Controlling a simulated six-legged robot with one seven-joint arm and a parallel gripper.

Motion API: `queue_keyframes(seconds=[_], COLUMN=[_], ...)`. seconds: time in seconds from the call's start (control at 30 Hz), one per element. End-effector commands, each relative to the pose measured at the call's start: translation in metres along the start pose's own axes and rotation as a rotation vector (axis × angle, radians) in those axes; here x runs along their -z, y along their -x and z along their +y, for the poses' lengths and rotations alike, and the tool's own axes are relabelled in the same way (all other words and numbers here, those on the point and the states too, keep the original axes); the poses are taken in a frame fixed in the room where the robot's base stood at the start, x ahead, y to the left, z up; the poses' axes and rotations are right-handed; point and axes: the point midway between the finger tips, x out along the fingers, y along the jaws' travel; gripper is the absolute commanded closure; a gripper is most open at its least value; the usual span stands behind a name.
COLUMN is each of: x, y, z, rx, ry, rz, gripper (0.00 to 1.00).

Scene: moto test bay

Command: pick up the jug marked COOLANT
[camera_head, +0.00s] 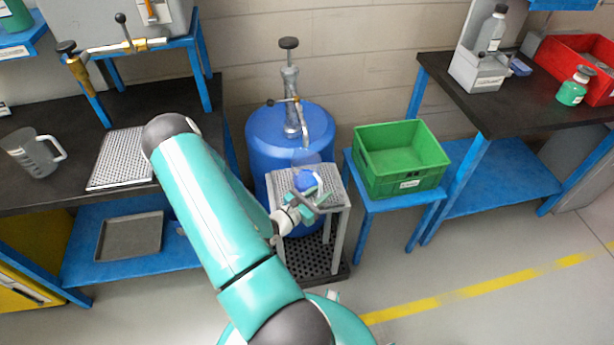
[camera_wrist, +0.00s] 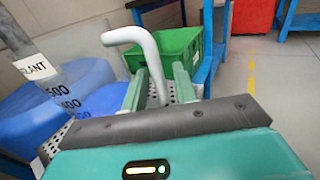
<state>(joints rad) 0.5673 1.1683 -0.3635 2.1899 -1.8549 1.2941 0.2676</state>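The jug marked COOLANT is clear with blue liquid in it (camera_head: 306,181) and stands on a small perforated stand (camera_head: 338,198) in front of the blue drum. In the wrist view the jug fills the left side (camera_wrist: 75,80); its label is cut off to "LANT", above graduation marks. Its pale handle (camera_wrist: 143,40) curves to the right and runs down between the fingers of my gripper (camera_wrist: 158,85). The fingers stand apart on both sides of the handle and look open. My gripper (camera_head: 308,203) partly hides the jug in the head view.
A blue drum (camera_head: 262,135) with a hand pump (camera_head: 290,95) stands right behind the stand. A green crate (camera_head: 400,185) sits on a blue table to the right. An empty clear jug (camera_head: 35,155) stands on the left bench. Open floor lies at the right front.

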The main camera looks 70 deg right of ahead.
Motion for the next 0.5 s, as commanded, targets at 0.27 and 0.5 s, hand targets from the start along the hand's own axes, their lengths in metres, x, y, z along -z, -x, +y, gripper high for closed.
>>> queue_keyframes(seconds=[0.27,0.5], x=[-0.0004,-0.0007], y=[0.0002,0.0003], z=[0.0001,0.0002], rx=[0.000,0.000], ry=[-0.001,-0.001], rz=[-0.001,-0.001], gripper=[1.00,1.00])
